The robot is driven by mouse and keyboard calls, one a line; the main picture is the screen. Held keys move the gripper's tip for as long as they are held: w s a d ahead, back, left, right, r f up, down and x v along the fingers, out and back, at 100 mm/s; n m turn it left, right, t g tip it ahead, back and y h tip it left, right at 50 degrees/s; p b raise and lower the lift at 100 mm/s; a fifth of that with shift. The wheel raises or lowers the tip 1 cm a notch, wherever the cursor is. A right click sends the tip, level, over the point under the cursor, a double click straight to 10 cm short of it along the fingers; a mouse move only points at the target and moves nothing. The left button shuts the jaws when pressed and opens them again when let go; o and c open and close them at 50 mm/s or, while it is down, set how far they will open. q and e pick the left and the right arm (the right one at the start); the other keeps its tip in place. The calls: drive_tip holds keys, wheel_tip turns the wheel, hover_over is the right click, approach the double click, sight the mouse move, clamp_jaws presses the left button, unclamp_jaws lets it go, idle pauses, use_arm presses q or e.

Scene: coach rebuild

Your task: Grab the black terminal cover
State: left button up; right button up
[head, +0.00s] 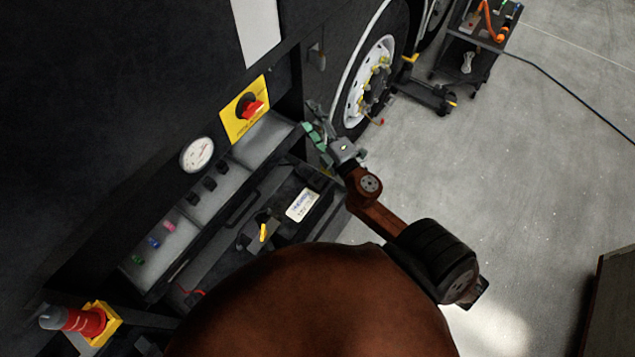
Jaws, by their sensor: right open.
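A dark battery (318,221) with a white label (302,205) sits in the open compartment low in the coach's side. A small black piece (262,215) stands on the battery beside a yellow part (264,232). It may be the black terminal cover, but its shape is hard to make out against the dark battery. My right gripper (316,134), with greenish finger pads, is open at the upper right end of the compartment, past the battery and apart from the black piece. No object shows between its fingers. My left gripper is out of view.
A red switch on a yellow plate (238,119) and a round gauge (197,154) are on the panel above. A red cylinder (82,320) is at lower left. A wheel (368,82) and tool cart (469,48) stand beyond. The grey floor at right is mostly clear.

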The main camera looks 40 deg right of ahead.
drive_tip(key=w+a+n+y, duration=0.2)
drive_tip(key=a+n+y, duration=0.5)
drive_tip(key=a+n, duration=0.2)
drive_tip(key=n+g+h, duration=0.4)
drive_tip(key=n+g, duration=1.1)
approach(319, 180)
wheel_tip(319, 180, down, 6)
drive_tip(key=w+f, duration=0.1)
drive_tip(key=f, duration=0.1)
drive_tip(key=w+f, duration=0.1)
drive_tip(key=f, duration=0.1)
drive_tip(key=w+a+f, duration=0.1)
drive_tip(key=w+f, duration=0.1)
drive_tip(key=shift+w+p, duration=0.1)
drive_tip(key=shift+p, duration=0.3)
drive_tip(key=shift+c, duration=0.2)
drive_tip(key=shift+r, duration=0.1)
drive_tip(key=c, duration=1.2)
